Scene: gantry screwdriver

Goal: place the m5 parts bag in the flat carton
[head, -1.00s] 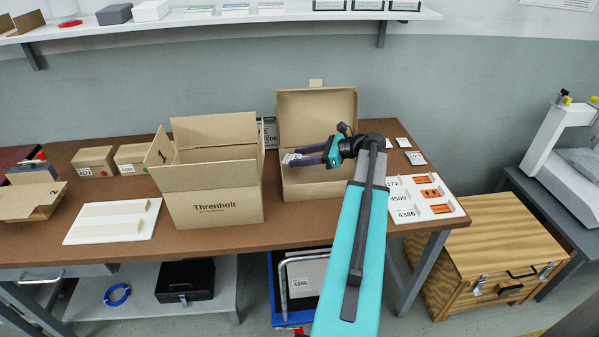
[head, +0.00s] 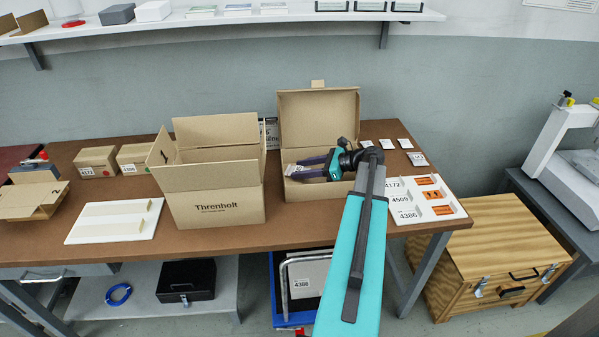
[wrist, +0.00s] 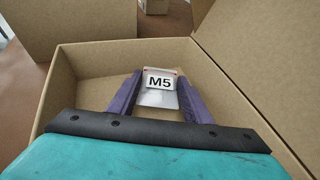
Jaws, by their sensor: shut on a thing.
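The M5 parts bag (wrist: 158,88) is a small clear bag with a white label reading M5. My gripper (wrist: 160,98) is shut on it, with a purple finger on each side. The flat carton (head: 318,190) is the open brown box with its lid raised at the back, near the table's middle. In the wrist view its walls (wrist: 75,85) surround the fingers and the bag. In the head view my gripper (head: 296,170) is inside the carton, low at its left part. I cannot tell whether the bag touches the carton floor.
The taller open Threnholt box (head: 215,208) stands close on the left of the flat carton. A white tray with orange parts (head: 455,211) lies to the right. The carton's raised lid (head: 319,115) stands behind my gripper. Small white cards (head: 404,143) lie at the back right.

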